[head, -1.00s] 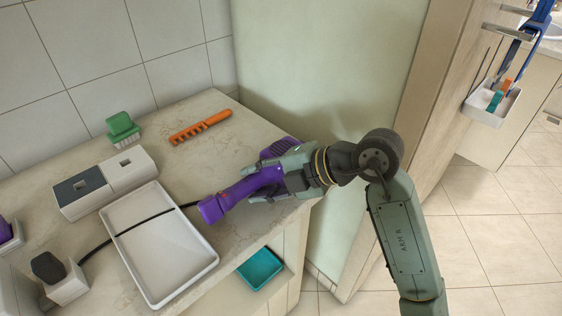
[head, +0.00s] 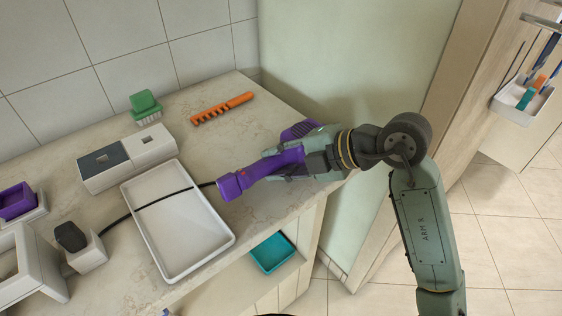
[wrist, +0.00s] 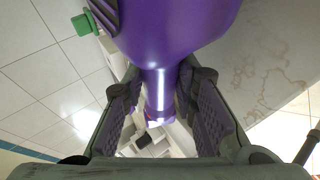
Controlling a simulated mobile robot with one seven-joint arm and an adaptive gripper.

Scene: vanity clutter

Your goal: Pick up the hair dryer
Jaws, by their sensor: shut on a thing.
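The purple hair dryer (head: 262,173) is at the right end of the counter in the head view, its narrow end pointing left toward the white tray. My gripper (head: 288,163) is shut on it, with fingers on both sides of its body. In the wrist view the purple hair dryer (wrist: 160,85) runs between my two fingers (wrist: 158,100), its wide part filling the top. A black cord leads from its left end across the tray to a dark plug in a white block. I cannot tell whether it is clear of the counter.
An orange comb (head: 222,108), a green brush (head: 146,104) and a grey-and-white box (head: 125,160) stand behind. A teal bin (head: 272,253) sits in an opening below the counter. A wall panel stands close behind my gripper.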

